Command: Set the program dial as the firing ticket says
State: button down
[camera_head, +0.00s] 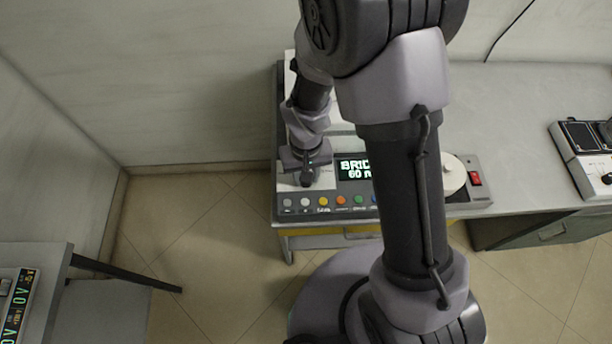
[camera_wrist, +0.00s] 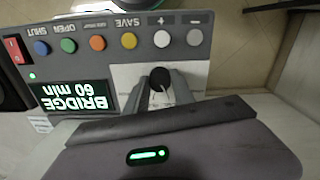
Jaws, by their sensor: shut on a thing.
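The dial, a small dark round knob with a pale pointer mark (camera_wrist: 160,77), sits on a white plate on the control panel (camera_wrist: 190,85). My gripper (camera_wrist: 159,88) is shut on it, one finger on each side. In the head view my gripper (camera_head: 306,175) is down at the left part of the panel, and the dial is mostly hidden there. The lit display (camera_wrist: 75,96) reads "BRIDGE 60 min", upside down in the wrist view. It is partly covered by my arm in the head view (camera_head: 354,169). I can read no firing ticket; a small white label (camera_wrist: 40,124) is too small to read.
A row of coloured buttons, including a yellow SAVE button (camera_wrist: 129,40), runs along the panel edge near the gripper. A red switch (camera_head: 475,178) is at its right end. Another device (camera_head: 585,160) stands further right on the bench. Open floor lies left of the bench.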

jog(key=shift+m, duration=0.6)
jog(key=c, duration=1.1)
grip_release()
jog(key=shift+o, duration=0.2)
notch_tip(320, 180, up, 17)
jog(key=p, duration=0.5)
jog(key=shift+r, duration=0.2)
